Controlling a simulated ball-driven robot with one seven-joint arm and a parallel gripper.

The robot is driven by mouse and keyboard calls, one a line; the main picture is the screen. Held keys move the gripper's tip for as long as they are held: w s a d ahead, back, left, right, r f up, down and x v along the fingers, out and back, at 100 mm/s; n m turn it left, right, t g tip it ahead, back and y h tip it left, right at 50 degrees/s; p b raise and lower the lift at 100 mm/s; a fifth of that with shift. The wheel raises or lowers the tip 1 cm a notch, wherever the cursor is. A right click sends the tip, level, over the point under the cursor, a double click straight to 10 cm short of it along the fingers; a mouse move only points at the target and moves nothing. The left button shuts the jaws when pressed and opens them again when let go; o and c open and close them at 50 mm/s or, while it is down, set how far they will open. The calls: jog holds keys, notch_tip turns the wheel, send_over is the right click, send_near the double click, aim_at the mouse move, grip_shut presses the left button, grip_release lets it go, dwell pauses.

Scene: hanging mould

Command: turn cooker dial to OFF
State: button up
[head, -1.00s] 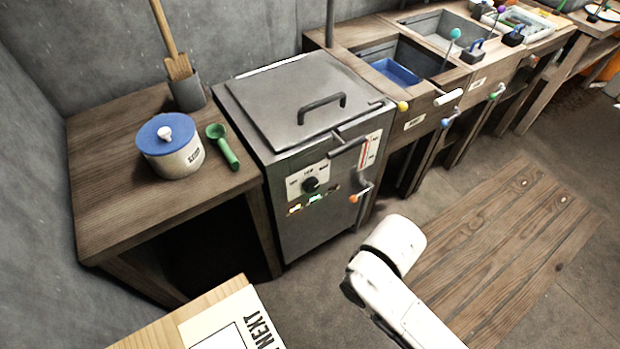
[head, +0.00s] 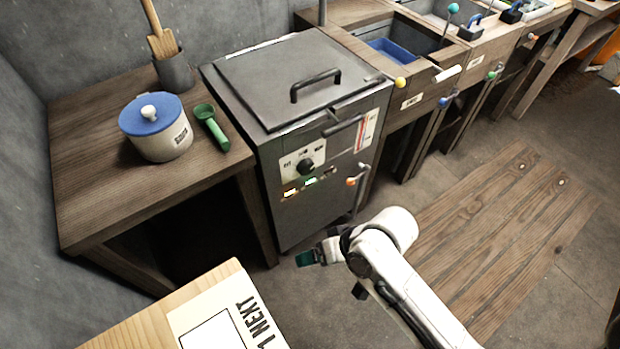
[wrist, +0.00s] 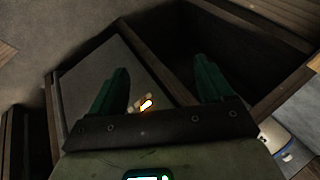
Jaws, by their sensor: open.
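The cooker (head: 330,215) is a grey metal box with a closed lid (head: 280,75) and a handle on top. Its black dial (head: 306,167) sits on a white plate on the front face, above small lit green and yellow lights (head: 310,181). The dial's pointer is too small to read. My gripper (head: 305,257) is in front of and below the dial, apart from the cooker. In the wrist view my gripper (wrist: 165,85) has its two green fingers spread wide with nothing between them. The cooker's front (wrist: 85,80) shows behind the left finger, with glowing lights (wrist: 146,105).
An orange-tipped lever (head: 352,181) juts from the cooker's front, right of the dial. A wooden table (head: 100,200) at left holds a blue-lidded pot (head: 160,135) and a green scoop (head: 212,128). A light wooden board (head: 145,335) stands at the lower front. Floor between is clear.

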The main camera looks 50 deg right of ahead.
jog(key=w+d+f+m+t+b, duration=0.1)
jog(key=w+f+m+t+b, duration=0.15)
jog(key=w+m+t, duration=0.3)
jog(key=m+t+h+b, duration=0.6)
jog(key=m+h, duration=0.2)
jog(key=m, duration=1.2)
send_near(308, 170)
jog(key=p+x, duration=0.1)
jog(key=x, duration=0.8)
jog(key=shift+w+d+f, duration=0.1)
jog(key=shift+c, duration=0.3)
jog(key=c, duration=1)
